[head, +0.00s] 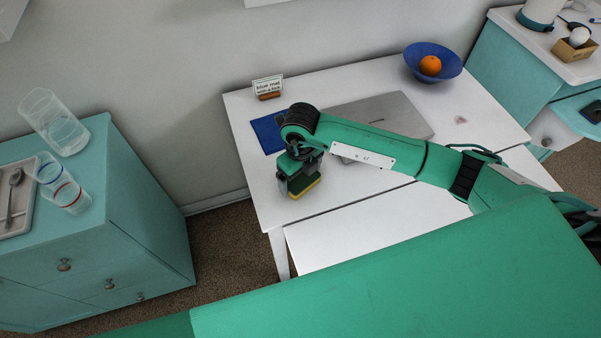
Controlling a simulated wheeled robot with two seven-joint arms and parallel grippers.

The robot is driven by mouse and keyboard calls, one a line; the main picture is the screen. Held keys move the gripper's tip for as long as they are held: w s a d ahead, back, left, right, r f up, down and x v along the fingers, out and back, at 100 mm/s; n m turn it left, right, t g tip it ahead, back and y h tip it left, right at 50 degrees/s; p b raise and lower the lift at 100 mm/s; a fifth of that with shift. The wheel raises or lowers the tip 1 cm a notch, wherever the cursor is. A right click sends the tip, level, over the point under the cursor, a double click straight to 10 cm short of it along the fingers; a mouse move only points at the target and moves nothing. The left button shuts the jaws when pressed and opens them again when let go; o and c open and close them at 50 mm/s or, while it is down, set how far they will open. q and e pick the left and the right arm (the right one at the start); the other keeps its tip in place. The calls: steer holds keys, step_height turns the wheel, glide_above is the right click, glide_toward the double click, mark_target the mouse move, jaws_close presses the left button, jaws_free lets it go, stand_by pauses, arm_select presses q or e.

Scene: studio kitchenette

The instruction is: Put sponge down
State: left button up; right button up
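My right gripper (297,174) is over the left part of the white table (243,104), its arm coming in from the right. It points down at a sponge (305,188) with a yellow lower edge and a dark green top. The fingers look closed around the sponge. The sponge is at or just above the tabletop; I cannot tell whether it touches. A blue mat (268,133) lies just behind the gripper, partly hidden by the wrist. My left gripper is not in view.
A small sign (267,86) stands behind the mat. A blue bowl (449,61) with an orange (430,66) is at the back right. A teal cabinet (135,185) with glasses and a tray stands left, across a floor gap.

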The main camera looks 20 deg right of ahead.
mark_target(300, 177)
steer(key=shift+r, duration=0.7)
step_height(300, 177, up, 4)
steer(key=shift+f, duration=0.25)
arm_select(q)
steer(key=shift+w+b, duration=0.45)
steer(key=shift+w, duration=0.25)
arm_select(e)
step_height(300, 177, up, 8)
steer(key=shift+f, duration=0.25)
